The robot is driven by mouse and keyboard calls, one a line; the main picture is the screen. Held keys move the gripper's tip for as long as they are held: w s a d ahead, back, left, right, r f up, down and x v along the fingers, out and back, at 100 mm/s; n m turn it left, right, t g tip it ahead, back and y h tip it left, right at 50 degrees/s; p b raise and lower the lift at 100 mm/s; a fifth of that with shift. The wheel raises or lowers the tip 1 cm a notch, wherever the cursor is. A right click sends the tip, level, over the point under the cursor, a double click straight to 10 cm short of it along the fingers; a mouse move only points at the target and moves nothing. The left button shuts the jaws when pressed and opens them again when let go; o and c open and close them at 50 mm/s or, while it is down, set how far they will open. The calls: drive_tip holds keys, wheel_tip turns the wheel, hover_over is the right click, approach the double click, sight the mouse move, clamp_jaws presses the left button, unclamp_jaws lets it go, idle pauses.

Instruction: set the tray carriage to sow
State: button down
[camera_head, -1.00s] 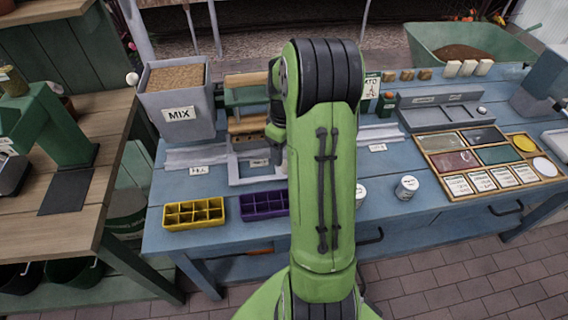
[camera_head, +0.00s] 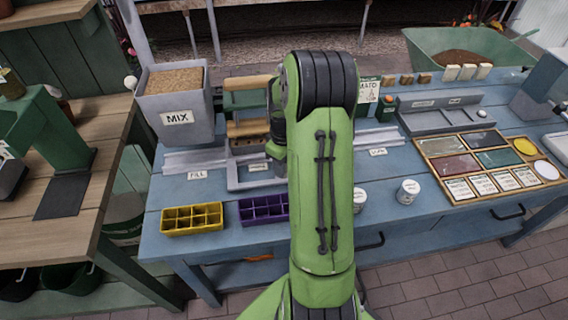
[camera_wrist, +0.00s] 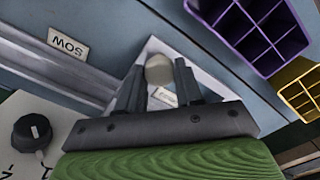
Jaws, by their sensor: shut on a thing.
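The tray carriage is a pale flat plate (camera_wrist: 208,84) on the grey rail (camera_wrist: 75,75) in the wrist view. It also shows as a pale frame (camera_head: 235,180) in the head view, below the wooden-handled stand. A round cream knob (camera_wrist: 159,70) stands on it. My gripper (camera_wrist: 158,78) has its two dark fingers on either side of this knob and is shut on it. A SOW label (camera_wrist: 68,47) lies beside the rail, upside down in the wrist view. In the head view a label at the right rail end (camera_head: 377,152) is too small to read surely. My arm hides the middle of the rail.
A FILL label (camera_head: 197,175) lies at the left rail end, below the MIX bin (camera_head: 178,118). A yellow cell tray (camera_head: 192,219) and a purple one (camera_head: 264,209) lie along the front edge. A white tin (camera_head: 407,191) stands right of my arm. A dark dial (camera_wrist: 32,132) shows in the wrist view.

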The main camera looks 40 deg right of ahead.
drive_tip(key=s+d, duration=0.3)
drive_tip(key=d, duration=0.2)
drive_tip(key=s+d+p, duration=0.1)
drive_tip(key=s+d, duration=0.3)
drive_tip(key=d, duration=0.1)
drive_tip(key=s+d+p, duration=0.1)
drive_tip(key=s+d, duration=0.2)
drive_tip(key=d, duration=0.2)
drive_tip(key=shift+s+d, duration=0.4)
drive_tip(key=c, duration=0.8)
unclamp_jaws()
drive_tip(key=shift+o, duration=0.2)
drive_tip(key=shift+r, duration=0.1)
wheel_tip(320, 180, up, 16)
drive_tip(key=p, duration=0.3)
drive_tip(key=shift+f+p, duration=0.2)
drive_tip(key=shift+p, duration=0.15)
